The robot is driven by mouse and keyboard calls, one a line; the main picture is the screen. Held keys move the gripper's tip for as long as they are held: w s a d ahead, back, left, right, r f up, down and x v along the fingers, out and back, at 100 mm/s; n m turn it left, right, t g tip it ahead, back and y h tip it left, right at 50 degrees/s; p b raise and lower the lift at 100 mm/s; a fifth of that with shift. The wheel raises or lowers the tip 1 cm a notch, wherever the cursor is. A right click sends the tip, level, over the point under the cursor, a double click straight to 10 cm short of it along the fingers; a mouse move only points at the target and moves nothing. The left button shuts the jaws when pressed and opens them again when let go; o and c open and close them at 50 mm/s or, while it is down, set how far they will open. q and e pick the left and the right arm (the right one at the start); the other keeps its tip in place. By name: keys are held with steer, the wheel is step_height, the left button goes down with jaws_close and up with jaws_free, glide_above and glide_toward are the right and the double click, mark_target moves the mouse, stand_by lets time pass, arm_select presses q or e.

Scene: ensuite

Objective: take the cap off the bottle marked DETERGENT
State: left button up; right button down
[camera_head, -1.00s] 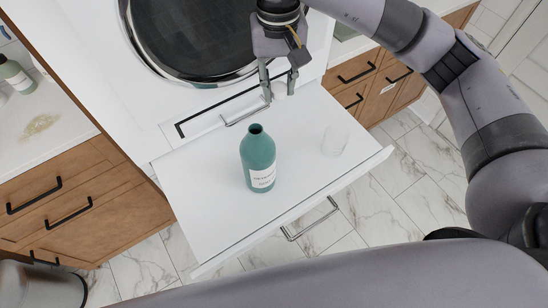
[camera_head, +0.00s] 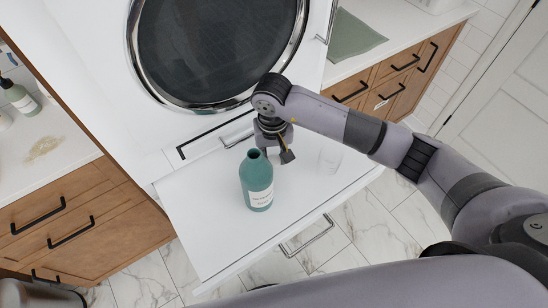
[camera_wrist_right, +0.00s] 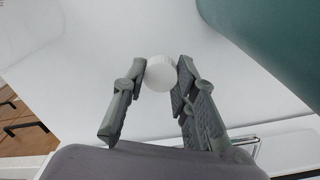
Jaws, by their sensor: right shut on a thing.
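A teal bottle (camera_head: 257,183) with a white label stands upright on the white pull-out shelf (camera_head: 215,235). Its neck is bare, with a dark open mouth; the label is too small to read surely. My right gripper (camera_head: 284,156) is low over the shelf, just right of and behind the bottle. In the right wrist view, my right gripper (camera_wrist_right: 160,80) is shut on a small round white cap (camera_wrist_right: 160,73). I cannot tell whether the cap touches the shelf. The bottle's teal side (camera_wrist_right: 270,40) shows there too, apart from the fingers. My left gripper is not in view.
A clear cup (camera_head: 330,160) stands on the shelf to the right of my right gripper. The round machine door (camera_head: 215,50) is behind. Another green bottle (camera_head: 20,97) stands on the left counter. The front of the shelf is clear.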

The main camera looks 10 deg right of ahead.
steer(key=shift+f, duration=0.9)
steer(key=shift+f, duration=0.2)
steer(key=c, duration=1.3)
jaws_free()
